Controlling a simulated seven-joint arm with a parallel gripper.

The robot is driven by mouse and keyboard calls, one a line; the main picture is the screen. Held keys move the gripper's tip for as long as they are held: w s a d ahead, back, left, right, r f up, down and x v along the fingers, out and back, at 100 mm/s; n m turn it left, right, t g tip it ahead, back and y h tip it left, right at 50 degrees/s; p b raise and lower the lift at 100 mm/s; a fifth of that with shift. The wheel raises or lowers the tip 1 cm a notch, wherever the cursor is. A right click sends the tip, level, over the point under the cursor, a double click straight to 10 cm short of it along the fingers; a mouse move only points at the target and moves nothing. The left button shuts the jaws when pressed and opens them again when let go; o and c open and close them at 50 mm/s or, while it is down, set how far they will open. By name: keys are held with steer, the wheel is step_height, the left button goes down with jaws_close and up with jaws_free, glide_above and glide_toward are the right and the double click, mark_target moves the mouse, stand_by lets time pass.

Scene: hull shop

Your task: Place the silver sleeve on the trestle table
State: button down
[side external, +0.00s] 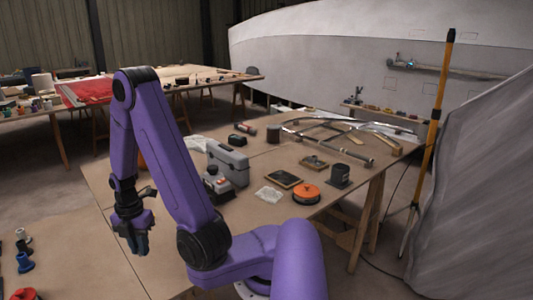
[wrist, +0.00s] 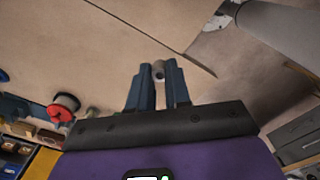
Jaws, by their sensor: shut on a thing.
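My gripper (side external: 141,248) hangs at the left of the side external view, above brown boarding near the left end of the table. In the wrist view the two blue-grey fingers of my gripper (wrist: 159,71) are shut on the small silver sleeve (wrist: 158,72), which shows between the fingertips. The sleeve cannot be made out in the side external view. The trestle table (side external: 245,214) has a brown top and wooden trestle legs, and stretches across the middle. I cannot tell how high the sleeve is above the surface.
A grey toolbox (side external: 228,164), an orange disc (side external: 306,194), a dark cylinder (side external: 340,176) and a metal frame stand on the table. The boarding before the fingers is clear.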

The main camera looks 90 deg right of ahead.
steer(key=s+d+m, duration=0.3)
steer(key=s+m, duration=0.5)
steer(key=s, duration=1.3)
steer(key=shift+w+d+f, duration=1.5)
steer(key=shift+w+f, duration=0.2)
steer(key=shift+w+d+f, duration=1.45)
steer(key=shift+w+f, duration=0.3)
steer(key=shift+w+d+f, duration=1.5)
steer(key=shift+w+f, duration=0.2)
steer(key=shift+f, duration=1.4)
steer(key=shift+f, duration=0.15)
steer(key=c, duration=1.1)
jaws_free()
